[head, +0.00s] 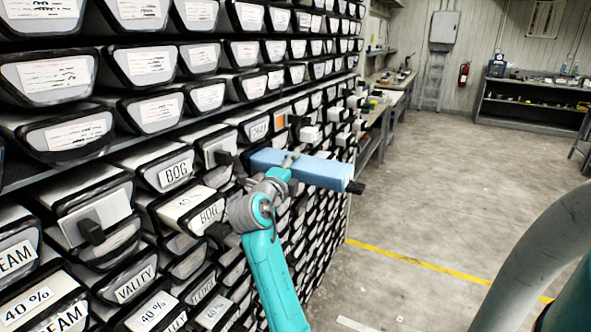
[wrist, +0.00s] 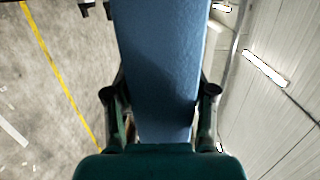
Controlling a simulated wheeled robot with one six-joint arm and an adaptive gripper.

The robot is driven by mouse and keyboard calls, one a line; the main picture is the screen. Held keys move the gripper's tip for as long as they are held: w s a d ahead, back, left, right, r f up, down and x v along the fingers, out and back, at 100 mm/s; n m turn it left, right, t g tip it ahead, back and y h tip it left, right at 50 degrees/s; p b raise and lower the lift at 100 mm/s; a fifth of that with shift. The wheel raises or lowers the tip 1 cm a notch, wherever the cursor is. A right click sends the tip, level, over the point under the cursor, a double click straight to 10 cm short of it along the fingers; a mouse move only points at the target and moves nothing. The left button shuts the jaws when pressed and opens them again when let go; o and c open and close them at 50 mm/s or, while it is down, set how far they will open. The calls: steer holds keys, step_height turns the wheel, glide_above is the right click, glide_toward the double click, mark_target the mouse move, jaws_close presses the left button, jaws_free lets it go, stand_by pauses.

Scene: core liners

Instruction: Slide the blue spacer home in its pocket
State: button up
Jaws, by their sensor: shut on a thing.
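The blue spacer (head: 318,172) is a long, light blue block in the head view. It sticks out from the rack face towards the right, with a small black knob on its right end. Its left end is close to the rack, and I cannot tell whether it is inside a pocket. My gripper (head: 290,163) is shut on the spacer near its left half. In the wrist view the spacer (wrist: 160,60) runs up the middle, between the two fingers of my gripper (wrist: 160,93). The pocket opening cannot be made out.
A tall rack of labelled liners (head: 180,201) fills the left, with several black handles standing out. Concrete floor (head: 430,200) with a yellow line (head: 420,262) is clear at right. Benches (head: 530,104) and a red extinguisher (head: 463,74) stand far back.

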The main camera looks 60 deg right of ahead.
steer(key=shift+w+r, duration=0.1)
steer(key=shift+w, duration=0.5)
steer(key=o, duration=1.5)
steer(key=shift+w, duration=0.1)
steer(key=shift+a, duration=0.2)
